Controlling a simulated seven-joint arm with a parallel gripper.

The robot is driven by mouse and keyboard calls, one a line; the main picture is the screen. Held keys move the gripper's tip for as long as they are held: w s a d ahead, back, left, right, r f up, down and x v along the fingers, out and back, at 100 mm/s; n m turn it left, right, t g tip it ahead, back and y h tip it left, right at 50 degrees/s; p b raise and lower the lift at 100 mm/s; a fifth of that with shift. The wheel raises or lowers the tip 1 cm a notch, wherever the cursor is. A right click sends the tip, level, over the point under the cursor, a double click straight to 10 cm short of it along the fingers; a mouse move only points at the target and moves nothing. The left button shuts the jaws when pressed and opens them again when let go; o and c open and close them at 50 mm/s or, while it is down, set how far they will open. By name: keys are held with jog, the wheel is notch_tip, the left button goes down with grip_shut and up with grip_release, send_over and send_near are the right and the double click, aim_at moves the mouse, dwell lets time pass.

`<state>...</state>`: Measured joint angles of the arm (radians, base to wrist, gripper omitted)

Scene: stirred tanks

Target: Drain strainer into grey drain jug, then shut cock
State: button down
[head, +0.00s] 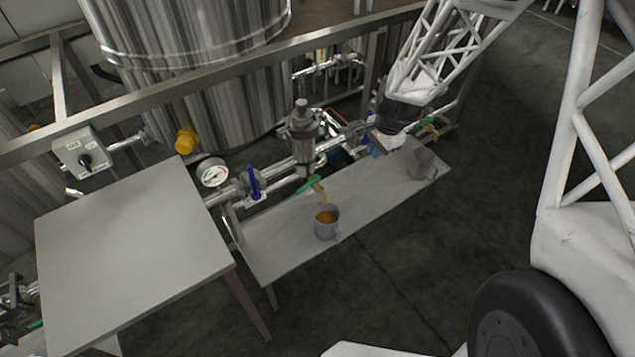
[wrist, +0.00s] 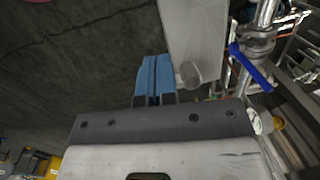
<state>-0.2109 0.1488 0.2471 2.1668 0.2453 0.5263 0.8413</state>
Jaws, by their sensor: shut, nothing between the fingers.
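The metal strainer (head: 302,132) stands upright in the pipe line. Its green-handled cock (head: 308,184) is below it, and a thin amber streak shows between the cock and a grey jug (head: 327,228). This jug stands on the low bench with orange-brown liquid in it. A second grey jug (head: 421,164) stands at the bench's right end; its contents are not clear. My gripper (head: 376,149) is right of the strainer, apart from the cock. Its blue fingers (wrist: 154,78) are together and empty in the wrist view. A grey vessel (wrist: 187,75) shows beside them; I cannot tell which jug it is.
The low bench (head: 272,250) is clear between the jugs. A pressure gauge (head: 213,172) and a blue valve handle (head: 253,181) are left of the strainer. A bare grey table (head: 125,255) stands at left. Another green handle (head: 430,121) is behind the bench's right end.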

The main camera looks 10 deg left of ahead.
aim_at(305, 187)
notch_tip(305, 187, down, 8)
jog(key=a+f+n+t, duration=0.1)
jog(key=a+t, duration=0.1)
jog(key=t, duration=0.2)
jog(key=s+a+f+n+y, duration=0.2)
jog(key=s+a+f+y, duration=0.1)
jog(key=s+a+y, duration=0.2)
jog(key=s+a, duration=0.2)
jog(key=a, duration=0.1)
jog(key=shift+s+f, duration=0.15)
jog(key=shift+f, duration=0.05)
jog(key=shift+f, duration=0.1)
jog(key=w+a+r+x, duration=0.1)
jog(key=x, duration=1.2)
jog(key=shift+a+r, duration=0.4)
jog(key=shift+w+a, duration=0.1)
